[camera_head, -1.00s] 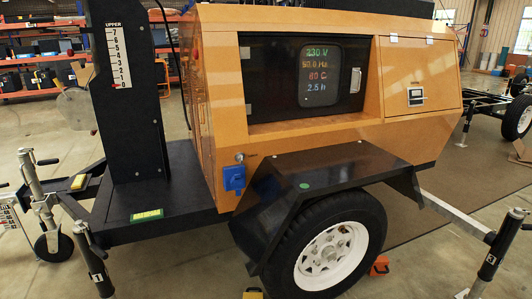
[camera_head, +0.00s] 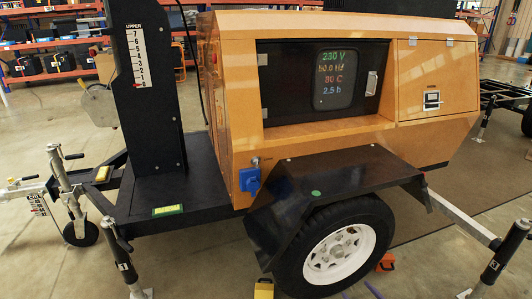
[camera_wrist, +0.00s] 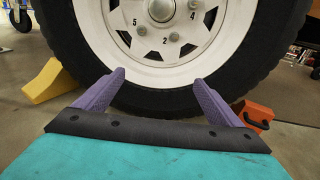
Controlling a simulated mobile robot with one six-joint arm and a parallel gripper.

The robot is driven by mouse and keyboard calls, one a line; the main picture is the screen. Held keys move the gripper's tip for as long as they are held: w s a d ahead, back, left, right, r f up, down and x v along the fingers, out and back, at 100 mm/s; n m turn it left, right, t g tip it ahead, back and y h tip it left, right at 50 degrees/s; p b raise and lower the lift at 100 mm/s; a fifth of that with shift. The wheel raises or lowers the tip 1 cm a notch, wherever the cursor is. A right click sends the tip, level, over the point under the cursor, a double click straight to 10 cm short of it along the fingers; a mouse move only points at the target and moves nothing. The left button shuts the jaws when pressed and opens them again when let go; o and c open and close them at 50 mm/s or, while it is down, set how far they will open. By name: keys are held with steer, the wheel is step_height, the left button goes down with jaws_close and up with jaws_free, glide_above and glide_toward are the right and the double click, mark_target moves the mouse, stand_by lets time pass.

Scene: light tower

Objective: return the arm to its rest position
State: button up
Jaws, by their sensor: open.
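My gripper (camera_wrist: 159,92) is open and empty in the wrist view. Its two purple fingers stand apart in front of the trailer's wheel (camera_wrist: 150,40), which has a white rim with numbered nuts. I cannot tell the exact gap to the tyre. In the head view only small purple tips of my gripper (camera_head: 359,291) show at the bottom edge, below the wheel (camera_head: 340,256). The rest of my arm is hidden there.
The orange light tower trailer (camera_head: 330,145) fills the head view, with a black fender (camera_head: 335,182) above the wheel. A yellow wedge (camera_wrist: 48,82) and an orange block (camera_wrist: 257,118) lie on the floor beside the tyre. Stabiliser legs stand left (camera_head: 120,250) and right (camera_head: 505,255).

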steer(key=a+r+n+g+y+p, duration=0.3)
steer(key=a+r+p, duration=0.15)
steer(key=a, duration=0.75)
steer(key=s+a+r+n+g+y+p, duration=0.1)
steer(key=s+a+r+n+g+p, duration=0.25)
steer(key=a, duration=0.55)
steer(key=s+a+r+n+g+y+p, duration=0.1)
steer(key=s+a+r+n+g+p, duration=0.2)
steer(key=a, duration=0.6)
steer(key=s+a+r+n+g+y+p, duration=0.1)
steer(key=s+a+n+g+p, duration=0.3)
steer(key=a, duration=0.4)
steer(key=s+a+r+n+g+h+p, duration=0.25)
steer(key=s+n, duration=0.25)
steer(key=s, duration=0.4)
steer(key=s+a+r+n+g+h+p, duration=0.15)
steer(key=s+n+g, duration=0.25)
steer(key=s, duration=0.4)
steer(key=s+d+r+n+g+h+p, duration=0.1)
steer(key=s+d+r+n+g+h, duration=0.1)
steer(key=s+d+n+h, duration=0.5)
steer(key=s+d+n, duration=0.2)
steer(key=d, duration=0.3)
steer(key=shift+s+d+r+p, duration=0.25)
steer(key=shift+d+r+p, duration=0.05)
steer(key=shift+d+r, duration=0.1)
steer(key=shift+n, duration=0.25)
